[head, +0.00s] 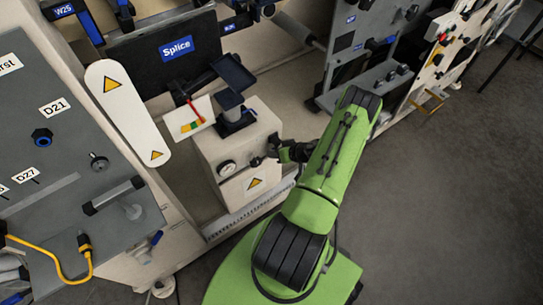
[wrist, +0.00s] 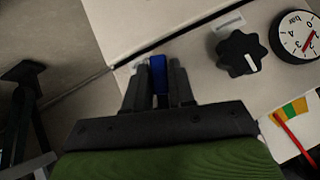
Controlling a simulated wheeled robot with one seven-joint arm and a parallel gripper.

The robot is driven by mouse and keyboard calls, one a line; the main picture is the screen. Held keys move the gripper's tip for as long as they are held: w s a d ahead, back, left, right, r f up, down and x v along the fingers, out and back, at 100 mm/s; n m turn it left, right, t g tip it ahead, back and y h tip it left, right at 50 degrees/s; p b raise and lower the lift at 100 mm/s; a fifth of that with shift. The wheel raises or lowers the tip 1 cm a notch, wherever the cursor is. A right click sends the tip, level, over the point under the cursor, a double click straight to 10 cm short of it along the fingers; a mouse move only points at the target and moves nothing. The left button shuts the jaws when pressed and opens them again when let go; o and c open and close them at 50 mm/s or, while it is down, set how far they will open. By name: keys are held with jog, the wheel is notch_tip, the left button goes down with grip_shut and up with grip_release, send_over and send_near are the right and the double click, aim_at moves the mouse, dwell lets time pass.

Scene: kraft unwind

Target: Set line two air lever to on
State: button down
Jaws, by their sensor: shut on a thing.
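A small blue lever (wrist: 158,72) shows in the wrist view, between the two fingers of my gripper (wrist: 159,88). The fingers are shut on it, one on each side. The fingers hide part of the lever and its base, and I cannot read an on or off mark by it. In the head view my gripper (head: 276,151) is at the right side of the pale box (head: 213,145). The lever is hidden there behind my gripper and arm.
A black star knob (wrist: 241,54) and a round bar gauge (wrist: 297,37) are right of the lever in the wrist view. A card with coloured bands and a red pointer (head: 194,112) stands beside the box. A black Splice panel (head: 150,55) is behind. Open floor (head: 440,190) lies right.

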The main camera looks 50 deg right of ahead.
jog(key=shift+s+d+f+n+g+h, duration=0.1)
jog(key=shift+d+n+g+h, duration=0.25)
jog(key=shift+h, duration=0.35)
jog(key=shift+s+d+n+g+h, duration=0.15)
jog(key=shift+d+n+h, duration=0.25)
jog(key=shift+h, duration=0.3)
jog(key=shift+a, duration=0.1)
jog(key=c, duration=1)
grip_release()
jog(key=shift+c, duration=0.2)
jog(key=p+v, duration=0.3)
jog(key=v, duration=1.2)
jog(key=shift+s+r, duration=0.25)
jog(key=shift+r, duration=0.05)
jog(key=shift+a, duration=0.1)
